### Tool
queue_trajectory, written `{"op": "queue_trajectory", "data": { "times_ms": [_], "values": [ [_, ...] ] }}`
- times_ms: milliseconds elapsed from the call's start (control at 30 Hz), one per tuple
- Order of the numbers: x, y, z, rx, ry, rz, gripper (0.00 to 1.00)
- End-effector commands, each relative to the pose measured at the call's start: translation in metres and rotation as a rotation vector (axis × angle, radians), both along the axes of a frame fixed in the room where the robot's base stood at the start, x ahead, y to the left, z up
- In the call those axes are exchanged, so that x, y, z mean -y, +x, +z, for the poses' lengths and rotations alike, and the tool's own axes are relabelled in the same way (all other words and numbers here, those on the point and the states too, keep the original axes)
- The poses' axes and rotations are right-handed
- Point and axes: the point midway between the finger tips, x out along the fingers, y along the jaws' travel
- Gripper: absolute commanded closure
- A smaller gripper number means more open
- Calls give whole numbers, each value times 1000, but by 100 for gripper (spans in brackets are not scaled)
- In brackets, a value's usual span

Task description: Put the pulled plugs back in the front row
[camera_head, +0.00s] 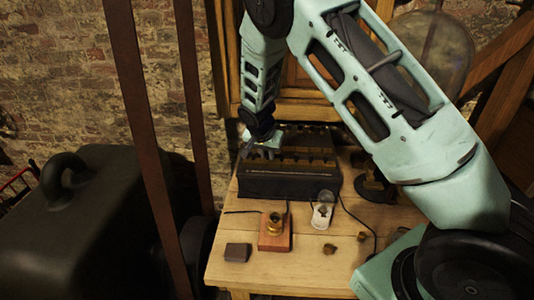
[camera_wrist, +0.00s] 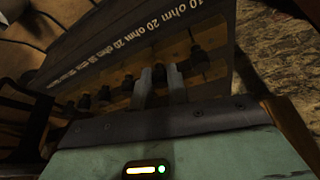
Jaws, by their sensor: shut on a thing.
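The long dark resistance box (camera_head: 290,185) stands toward the back of the wooden table. In the wrist view its face (camera_wrist: 130,40) carries white ohm labels, and a row of dark plugs (camera_wrist: 103,92) stands along a brass strip. My gripper (camera_head: 247,150) is over the left end of the box. In the wrist view my gripper (camera_wrist: 159,76) is shut on a dark plug (camera_wrist: 159,73), mostly hidden between the fingers, in line with the row. I cannot tell how deep it sits. Two small brownish plugs (camera_head: 330,248) (camera_head: 361,236) lie on the table, right of centre.
A brass fitting on a reddish wooden block (camera_head: 275,240), a clear glass piece (camera_head: 322,212) and a small dark block (camera_head: 237,252) stand in front of the box. Thin dark wires run over the table (camera_head: 300,270). The table's front is mostly bare.

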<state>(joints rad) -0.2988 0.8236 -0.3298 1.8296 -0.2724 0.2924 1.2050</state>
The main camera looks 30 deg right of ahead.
Motion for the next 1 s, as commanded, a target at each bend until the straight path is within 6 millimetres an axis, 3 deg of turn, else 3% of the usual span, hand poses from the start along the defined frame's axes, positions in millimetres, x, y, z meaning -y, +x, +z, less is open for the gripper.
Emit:
{"op": "queue_trajectory", "data": {
  "times_ms": [700, 733, 800, 1000],
  "values": [
    [0, 0, -4, 0, 0, 1, 100],
    [0, 0, -4, 0, 0, 1, 75],
    [0, 0, -4, 0, 0, 1, 58],
    [0, 0, -4, 0, 0, 1, 58]
  ]
}}
